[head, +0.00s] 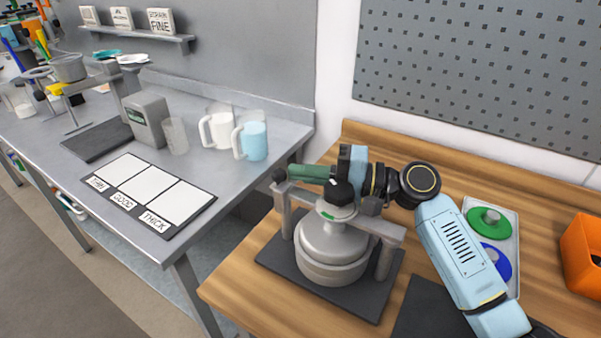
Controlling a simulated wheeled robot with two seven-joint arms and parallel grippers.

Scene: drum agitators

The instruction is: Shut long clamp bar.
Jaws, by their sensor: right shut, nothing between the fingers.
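A grey metal drum (330,262) stands upright on a dark mat on the wooden bench. A grey clamp bar (388,230) spans above the drum between two upright posts, and its middle is partly hidden by my right gripper. A dark knob (279,175) is at the bar's left end, and a green grip (309,172) shows just right of it. My right gripper (342,192) is shut and empty, over the drum's top beside the green grip. I cannot tell whether it touches the bar or the grip, or whether the bar is latched. My left gripper is not in view.
A tray (513,240) with green and blue discs lies right of my right arm, and an orange bin (582,255) stands further right. On the left, a grey table (240,178) holds mugs, a grey box and a card with labelled panels. A perforated panel (480,70) covers the back wall.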

